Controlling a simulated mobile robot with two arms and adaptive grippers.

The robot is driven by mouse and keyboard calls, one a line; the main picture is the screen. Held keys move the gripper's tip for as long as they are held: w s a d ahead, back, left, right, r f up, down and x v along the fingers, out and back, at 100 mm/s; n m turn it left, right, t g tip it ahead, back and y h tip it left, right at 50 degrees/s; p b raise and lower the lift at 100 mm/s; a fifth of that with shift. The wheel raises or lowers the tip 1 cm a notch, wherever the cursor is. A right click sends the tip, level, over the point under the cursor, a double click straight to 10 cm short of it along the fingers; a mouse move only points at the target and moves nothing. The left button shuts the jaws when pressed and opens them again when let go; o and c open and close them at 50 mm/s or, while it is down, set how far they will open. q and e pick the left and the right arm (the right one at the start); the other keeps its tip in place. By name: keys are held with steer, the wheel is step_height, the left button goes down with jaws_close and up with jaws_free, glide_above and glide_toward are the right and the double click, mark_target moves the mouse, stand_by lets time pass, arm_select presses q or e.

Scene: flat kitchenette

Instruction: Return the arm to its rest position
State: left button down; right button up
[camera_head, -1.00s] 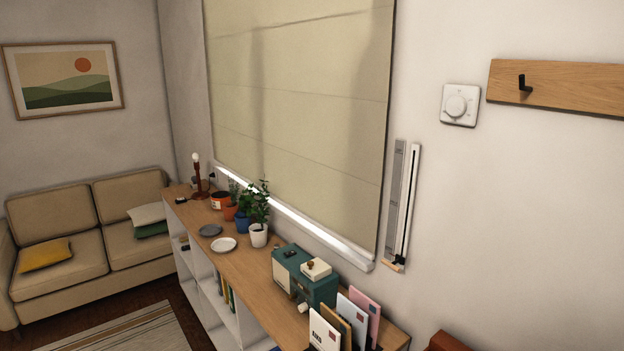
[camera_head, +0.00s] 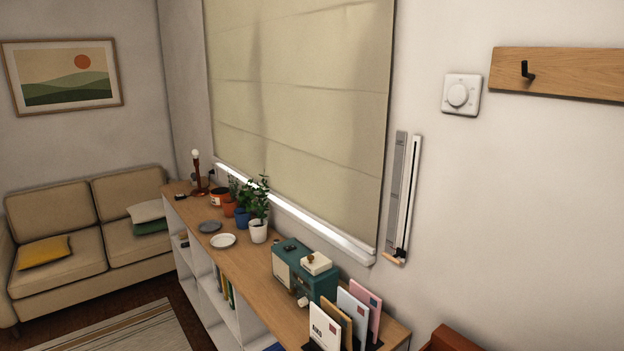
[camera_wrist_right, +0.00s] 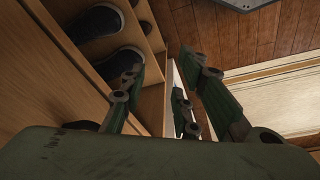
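My right gripper (camera_wrist_right: 170,95) shows in the right wrist view with its green fingers spread apart. It is open, and nothing is between the fingers. Beyond it are a wooden shelf unit (camera_wrist_right: 50,70) holding dark shoes (camera_wrist_right: 98,22) and the wooden floor. No arm or gripper of mine shows in the head view, so my left gripper is out of sight.
In the head view a long low shelf (camera_head: 200,240) runs under the blind (camera_head: 300,110). A sofa (camera_head: 75,260) stands at the left. A dial (camera_head: 458,95) is on the wall.

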steer(key=s+d+f+g+b, duration=0.1)
steer(key=s+f, duration=0.3)
steer(key=f, duration=0.5)
steer(key=s+f+b, duration=0.1)
steer(key=s+f, duration=0.2)
steer(key=f, duration=0.6)
steer(key=s+d+f+b, duration=0.2)
steer(key=s+f, duration=0.8)
steer(key=s, duration=0.2)
steer(key=shift+s+d+f+g, duration=0.2)
steer(key=shift+s+f+g, duration=0.1)
steer(key=shift+g, duration=0.1)
